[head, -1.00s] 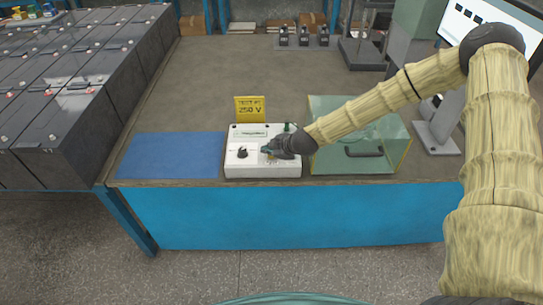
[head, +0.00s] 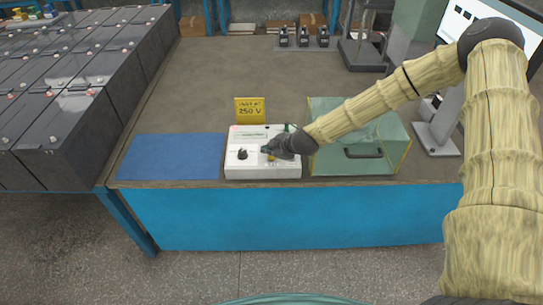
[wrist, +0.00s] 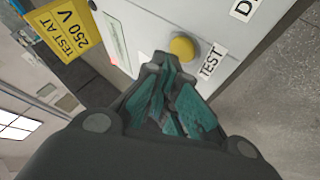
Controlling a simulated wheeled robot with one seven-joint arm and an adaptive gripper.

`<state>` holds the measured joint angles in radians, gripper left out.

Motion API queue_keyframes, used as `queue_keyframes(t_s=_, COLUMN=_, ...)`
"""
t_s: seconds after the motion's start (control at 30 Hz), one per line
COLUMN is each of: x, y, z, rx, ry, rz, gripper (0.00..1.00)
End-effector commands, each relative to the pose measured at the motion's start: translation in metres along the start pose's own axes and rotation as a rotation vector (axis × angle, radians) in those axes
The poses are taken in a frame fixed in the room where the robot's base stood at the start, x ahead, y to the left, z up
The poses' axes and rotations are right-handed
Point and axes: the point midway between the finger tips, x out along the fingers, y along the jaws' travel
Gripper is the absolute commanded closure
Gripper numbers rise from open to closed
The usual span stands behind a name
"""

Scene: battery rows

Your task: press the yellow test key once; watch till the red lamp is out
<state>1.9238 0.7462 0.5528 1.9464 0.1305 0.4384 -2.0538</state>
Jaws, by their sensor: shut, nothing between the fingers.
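The white tester box (head: 236,168) stands at the table's front edge, with a black knob (head: 242,155) on its face. The round yellow test key (wrist: 183,47) sits beside a TEST label in the wrist view; in the head view it shows small (head: 271,158) just below my fingertips. My gripper (head: 267,150) is shut and empty over the box's right part. In the wrist view its teal fingertips (wrist: 161,64) are close beside the key; whether they touch it I cannot tell. The key looks raised.
A yellow 250 V sign (head: 250,110) stands behind the box. A clear greenish case with a black handle (head: 364,152) is close on the right, under my arm. A blue mat (head: 172,157) lies left. Battery rows (head: 60,140) fill the far left.

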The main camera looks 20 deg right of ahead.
Motion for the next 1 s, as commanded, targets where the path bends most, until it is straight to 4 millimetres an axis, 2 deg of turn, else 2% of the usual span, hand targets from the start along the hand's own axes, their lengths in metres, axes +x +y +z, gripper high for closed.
queue_keyframes(t_s=0.47, x=-0.005, y=0.003, z=-0.003, rx=0.000, ry=0.000, rz=-0.001, gripper=1.00)
queue_keyframes(t_s=1.0, x=-0.033, y=0.024, z=-0.025, rx=-0.002, ry=0.000, rz=0.000, gripper=1.00)
